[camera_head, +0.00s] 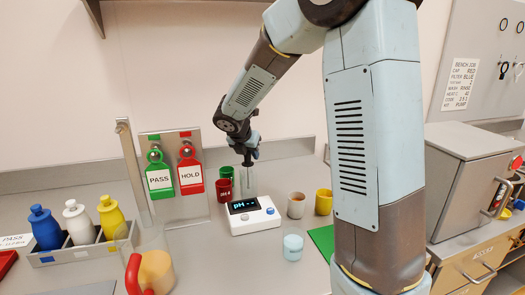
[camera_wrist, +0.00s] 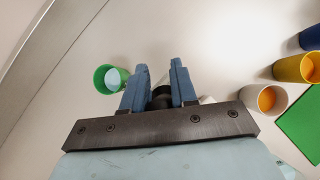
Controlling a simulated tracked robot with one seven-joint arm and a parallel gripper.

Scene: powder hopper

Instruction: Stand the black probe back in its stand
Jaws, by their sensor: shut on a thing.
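My gripper (camera_head: 246,147) is shut on the black probe (camera_head: 247,159) and holds it upright, pointing down, behind the pH meter (camera_head: 254,214). In the wrist view the black probe (camera_wrist: 161,97) shows between the two blue fingers of my gripper (camera_wrist: 158,88). A pale, see-through upright shape (camera_head: 248,183) is just below the probe, behind the meter; I cannot tell whether it is the stand or a glass. I cannot tell whether the probe's lower end is inside it or above it.
A red cup (camera_head: 223,189) and a green cup (camera_head: 226,172) stand left of the probe. A white cup (camera_head: 296,206) and yellow cup (camera_head: 323,203) stand right. A small pale-blue jar (camera_head: 292,248) is in front.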

